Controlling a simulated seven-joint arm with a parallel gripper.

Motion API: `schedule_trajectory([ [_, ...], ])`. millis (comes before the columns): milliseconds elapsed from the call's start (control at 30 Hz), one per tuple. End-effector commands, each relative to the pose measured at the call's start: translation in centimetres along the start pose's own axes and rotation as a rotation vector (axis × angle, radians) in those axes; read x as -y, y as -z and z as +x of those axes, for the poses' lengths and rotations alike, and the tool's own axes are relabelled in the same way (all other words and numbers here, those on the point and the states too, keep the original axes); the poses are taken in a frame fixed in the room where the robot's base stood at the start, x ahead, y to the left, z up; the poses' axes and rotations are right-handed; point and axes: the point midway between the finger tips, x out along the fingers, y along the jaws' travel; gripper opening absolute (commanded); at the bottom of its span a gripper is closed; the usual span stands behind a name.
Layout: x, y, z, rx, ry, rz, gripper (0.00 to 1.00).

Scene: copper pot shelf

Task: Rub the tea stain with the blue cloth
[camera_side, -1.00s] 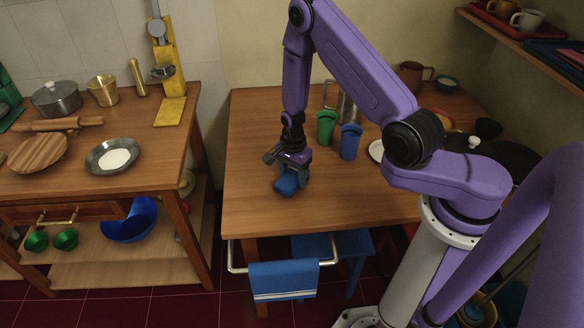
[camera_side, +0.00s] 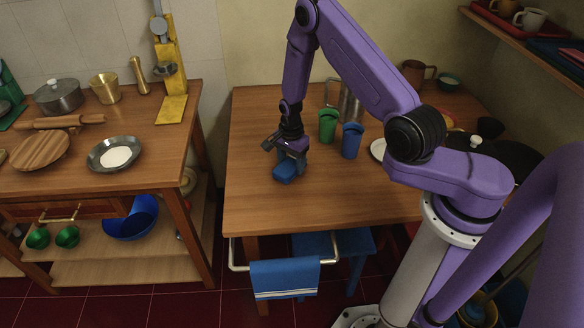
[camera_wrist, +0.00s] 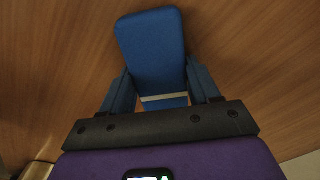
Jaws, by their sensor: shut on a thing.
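The blue cloth (camera_side: 284,173) is a small folded pad on the wooden table (camera_side: 350,205), near its left side. My gripper (camera_side: 289,161) is shut on it from above, and the pad lies against or very close to the tabletop. In the wrist view the cloth (camera_wrist: 152,50) sticks out beyond the two fingers, with a pale stripe across it between them. No tea stain shows on the bare wood in either view; whether one lies under the cloth or gripper I cannot tell.
A green cup (camera_side: 327,125) and a blue cup (camera_side: 351,140) stand right of my gripper, before a metal pitcher (camera_side: 350,103). A white plate (camera_side: 378,149) is further right. The table's front is clear. A blue towel (camera_side: 285,279) hangs on the front rail.

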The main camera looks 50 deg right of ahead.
Motion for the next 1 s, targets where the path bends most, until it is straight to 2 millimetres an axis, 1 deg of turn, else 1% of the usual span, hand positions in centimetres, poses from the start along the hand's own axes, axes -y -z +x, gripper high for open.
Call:
schedule_trajectory([
  [400, 2.4, 2.8, 0.0, -0.001, 0.001, 0.002, 0.33],
  [500, 2.8, 3.2, 0.0, 0.000, -0.001, -0.001, 0.33],
  [1000, -0.2, -0.2, 0.0, 0.001, -0.003, -0.001, 0.33],
])
